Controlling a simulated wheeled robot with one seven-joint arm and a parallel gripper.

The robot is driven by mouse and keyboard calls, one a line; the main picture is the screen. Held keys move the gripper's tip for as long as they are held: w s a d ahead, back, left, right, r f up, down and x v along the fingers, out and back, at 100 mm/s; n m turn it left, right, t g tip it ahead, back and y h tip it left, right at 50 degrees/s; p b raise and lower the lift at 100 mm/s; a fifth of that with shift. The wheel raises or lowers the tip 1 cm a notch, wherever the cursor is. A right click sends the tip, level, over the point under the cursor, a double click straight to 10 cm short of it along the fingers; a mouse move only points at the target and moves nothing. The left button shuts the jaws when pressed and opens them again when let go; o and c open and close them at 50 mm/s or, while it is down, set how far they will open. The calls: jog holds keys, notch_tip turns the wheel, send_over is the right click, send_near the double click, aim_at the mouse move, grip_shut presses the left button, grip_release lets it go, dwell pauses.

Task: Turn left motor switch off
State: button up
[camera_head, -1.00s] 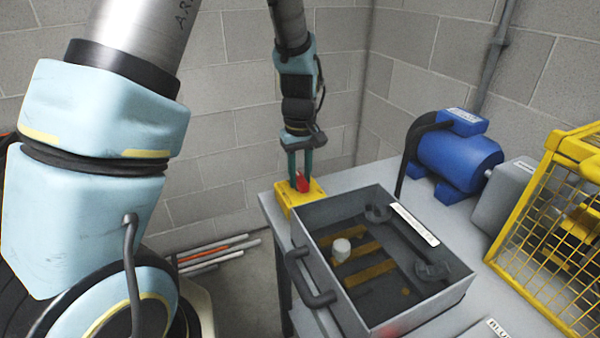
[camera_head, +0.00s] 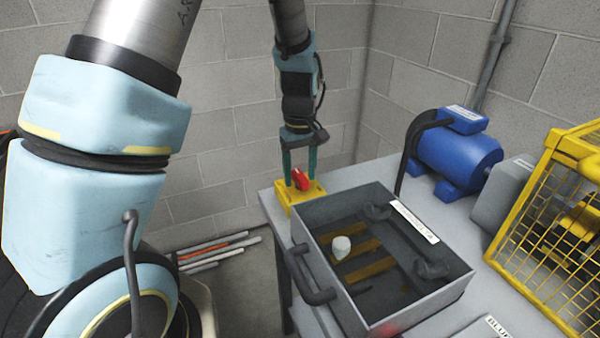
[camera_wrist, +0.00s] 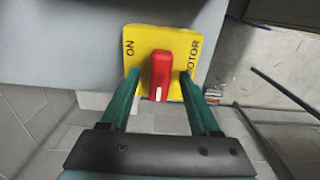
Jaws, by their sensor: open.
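The left motor switch is a red rotary knob (camera_head: 301,180) on a yellow plate (camera_head: 318,195) at the table's back left corner. In the wrist view the red knob (camera_wrist: 160,75) stands near the middle of the yellow plate (camera_wrist: 143,40), which reads "ON" at its left and "MOTOR" at its right. The knob's long side runs up and down there, with a white mark at its near end. My gripper (camera_head: 299,177) points down at the switch, and its green fingers are open on either side of the knob. In the wrist view (camera_wrist: 160,74) gaps show between knob and fingers.
A grey open box (camera_head: 455,292) with a black handle stands on the table just in front of the switch. A blue motor (camera_head: 458,155) and a yellow mesh guard (camera_head: 535,235) stand to the right. A block wall rises behind. Rods (camera_head: 215,252) lie on the floor at left.

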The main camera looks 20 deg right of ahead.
aim_at(300, 175)
notch_tip(300, 175, up, 11)
jog(key=b, duration=0.1)
dwell(0.6)
jog(key=shift+f, duration=0.1)
jog(key=s+a+f+m, duration=0.1)
jog(key=s+a+f, duration=0.1)
jog(key=a, duration=1.1)
jog(key=s+a+f+m+t, duration=0.1)
jog(key=s+a+f, duration=0.1)
jog(key=a, duration=1.2)
jog(key=shift+s+t, duration=0.3)
